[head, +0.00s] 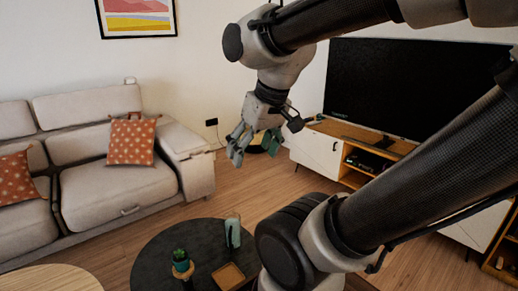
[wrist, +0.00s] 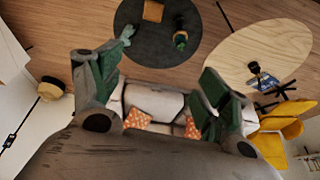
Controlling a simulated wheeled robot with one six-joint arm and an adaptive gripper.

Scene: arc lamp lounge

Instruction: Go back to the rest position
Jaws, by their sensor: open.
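My gripper (head: 254,143) hangs in the air in the middle of the head view, in front of the wall and the floor near the TV cabinet. Its fingers are spread wide, with green pads. In the wrist view my gripper (wrist: 160,90) is open, and nothing sits between the fingers. My arm reaches in from the upper right of the head view. The gripper touches nothing that I can see.
A dark round table (head: 160,252) holds a potted cactus (head: 181,262), a wooden tray (head: 228,276) and a grey-green object (head: 233,232). A beige sofa (head: 115,190) stands left, a TV (head: 400,90) on a cabinet (head: 316,152) right. A pale wood table (wrist: 255,50) is nearby.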

